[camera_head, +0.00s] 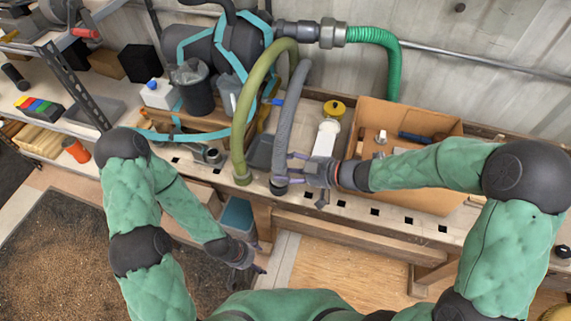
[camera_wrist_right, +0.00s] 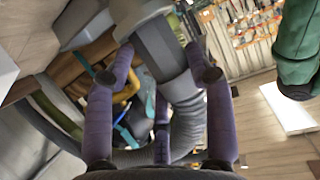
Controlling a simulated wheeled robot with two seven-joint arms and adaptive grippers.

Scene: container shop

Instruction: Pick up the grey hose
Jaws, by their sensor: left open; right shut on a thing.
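The grey hose (camera_head: 289,118) hangs in an arc over the workbench, beside the olive-green hose (camera_head: 244,110). Its dark end fitting hangs just above or at the bench's front edge; I cannot tell whether it touches. My right gripper (camera_head: 286,171) is shut on the grey hose near this lower end. In the right wrist view, the ribbed grey hose (camera_wrist_right: 185,105) and its grey end fitting (camera_wrist_right: 157,48) lie between the purple fingers of my right gripper (camera_wrist_right: 165,75). My left gripper (camera_head: 256,262) is open and empty, low in front of the bench.
A cardboard box (camera_head: 430,122) with tools stands on the workbench to the right of the hose. A white bottle (camera_head: 325,138) and a black bucket (camera_head: 197,92) stand on the bench too. A bright green hose (camera_head: 388,55) hangs behind. A teal bin (camera_head: 237,216) is below the bench edge.

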